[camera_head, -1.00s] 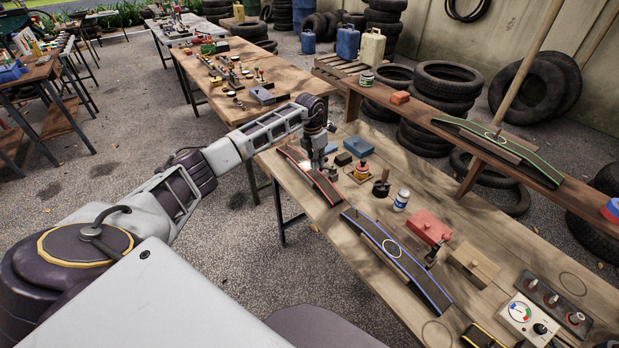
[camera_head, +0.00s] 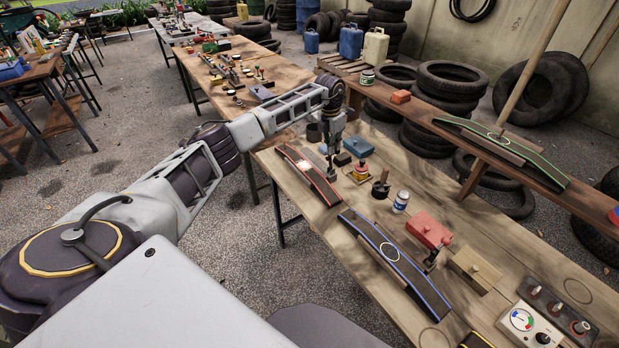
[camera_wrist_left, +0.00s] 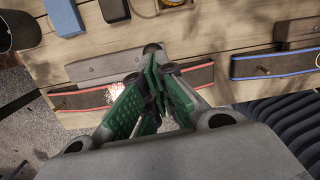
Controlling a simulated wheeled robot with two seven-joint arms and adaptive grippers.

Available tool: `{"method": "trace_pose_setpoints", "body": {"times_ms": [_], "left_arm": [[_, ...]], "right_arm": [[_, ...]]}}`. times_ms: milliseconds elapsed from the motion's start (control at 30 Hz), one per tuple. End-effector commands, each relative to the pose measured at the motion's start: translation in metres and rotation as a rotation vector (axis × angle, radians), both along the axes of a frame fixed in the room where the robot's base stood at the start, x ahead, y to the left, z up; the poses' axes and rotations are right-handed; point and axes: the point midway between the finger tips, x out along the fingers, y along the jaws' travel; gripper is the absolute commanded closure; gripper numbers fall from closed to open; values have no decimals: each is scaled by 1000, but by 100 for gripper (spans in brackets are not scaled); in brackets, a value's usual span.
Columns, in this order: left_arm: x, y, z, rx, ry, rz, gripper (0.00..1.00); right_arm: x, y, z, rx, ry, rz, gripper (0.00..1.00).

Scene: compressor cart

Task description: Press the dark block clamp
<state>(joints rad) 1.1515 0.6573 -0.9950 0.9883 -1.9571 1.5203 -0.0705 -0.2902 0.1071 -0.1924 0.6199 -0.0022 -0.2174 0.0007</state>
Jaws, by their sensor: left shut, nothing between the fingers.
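A small dark block (camera_head: 343,159), which I take for the dark block clamp, lies on the near wooden bench beside a blue block (camera_head: 360,147). In the left wrist view the dark block (camera_wrist_left: 114,9) is at the top edge, partly cut off, right of the blue block (camera_wrist_left: 64,17). My left gripper (camera_head: 331,174) points down over the bench, just left of the dark block in the head view. In the left wrist view its green-padded fingers (camera_wrist_left: 153,103) are shut and empty, in front of a red-edged curved strip. My right gripper is not in view.
The red-edged curved strip (camera_head: 300,168) lies left of the gripper, and a blue-edged one (camera_head: 400,265) lies nearer.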

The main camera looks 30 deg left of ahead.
Motion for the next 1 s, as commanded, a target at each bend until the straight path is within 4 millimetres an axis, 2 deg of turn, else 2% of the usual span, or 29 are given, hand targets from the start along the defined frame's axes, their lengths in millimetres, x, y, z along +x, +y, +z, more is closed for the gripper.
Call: {"method": "trace_pose_setpoints", "body": {"times_ms": [467, 1000], "left_arm": [[5, -2, 0, 0, -1, 0, 100], [3, 1, 3, 1, 0, 0, 100]], "right_arm": [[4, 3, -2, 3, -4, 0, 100], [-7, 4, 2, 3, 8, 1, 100]]}}
